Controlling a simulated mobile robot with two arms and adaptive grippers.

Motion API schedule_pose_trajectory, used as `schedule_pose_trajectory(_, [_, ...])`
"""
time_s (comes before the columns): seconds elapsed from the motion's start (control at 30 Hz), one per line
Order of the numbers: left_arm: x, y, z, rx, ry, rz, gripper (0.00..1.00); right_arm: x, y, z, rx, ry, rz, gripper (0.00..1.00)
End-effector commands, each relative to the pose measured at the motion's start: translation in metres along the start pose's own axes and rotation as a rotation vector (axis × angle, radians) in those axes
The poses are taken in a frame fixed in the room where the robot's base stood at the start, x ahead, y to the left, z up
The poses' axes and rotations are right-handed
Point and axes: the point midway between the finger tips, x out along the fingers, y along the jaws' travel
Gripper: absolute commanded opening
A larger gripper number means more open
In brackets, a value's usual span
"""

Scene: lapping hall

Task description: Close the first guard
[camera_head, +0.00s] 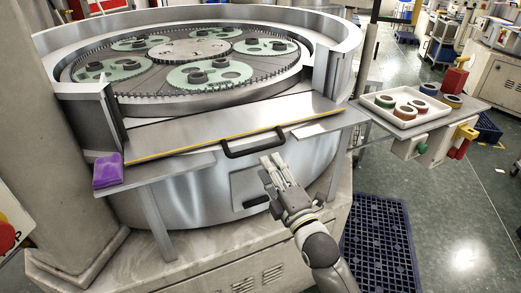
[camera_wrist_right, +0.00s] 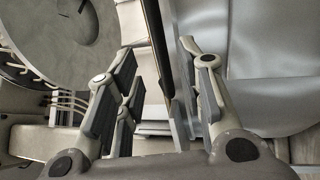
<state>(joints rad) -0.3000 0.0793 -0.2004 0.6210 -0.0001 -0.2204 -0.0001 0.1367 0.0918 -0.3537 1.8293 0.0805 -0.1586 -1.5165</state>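The guard (camera_head: 215,122) is a grey metal panel at the front opening of the round lapping machine, between two upright posts. It lies nearly flat, leaning outward, with a yellow strip along its front edge. A black bar handle (camera_head: 254,148) sticks out from that edge. My right gripper (camera_head: 272,158) is just below and right of the handle, pointing up at it. In the right wrist view its two fingers (camera_wrist_right: 158,52) stand apart, with a dark bar (camera_wrist_right: 156,45), likely the handle, between them. I cannot tell whether they touch it. My left gripper is not in view.
A purple cloth (camera_head: 107,170) lies on the ledge left of the guard. A white tray (camera_head: 408,122) with several rings stands on a side shelf at right. A blue crate-like mat (camera_head: 378,245) lies on the floor. Discs and gears fill the tub (camera_head: 180,60).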

Motion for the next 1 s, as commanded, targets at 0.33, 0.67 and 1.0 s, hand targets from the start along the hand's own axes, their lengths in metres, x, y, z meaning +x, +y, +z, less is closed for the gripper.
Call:
schedule_pose_trajectory(0.33, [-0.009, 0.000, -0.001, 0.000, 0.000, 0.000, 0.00, 0.055, 0.000, 0.000, 0.002, 0.000, -0.001, 0.35])
schedule_pose_trajectory(0.67, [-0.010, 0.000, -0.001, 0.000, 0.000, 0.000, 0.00, 0.067, 0.000, 0.000, 0.001, 0.000, 0.000, 0.35])
schedule_pose_trajectory(1.0, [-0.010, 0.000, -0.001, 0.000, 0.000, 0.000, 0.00, 0.066, -0.001, 0.000, 0.002, 0.000, -0.001, 0.12])
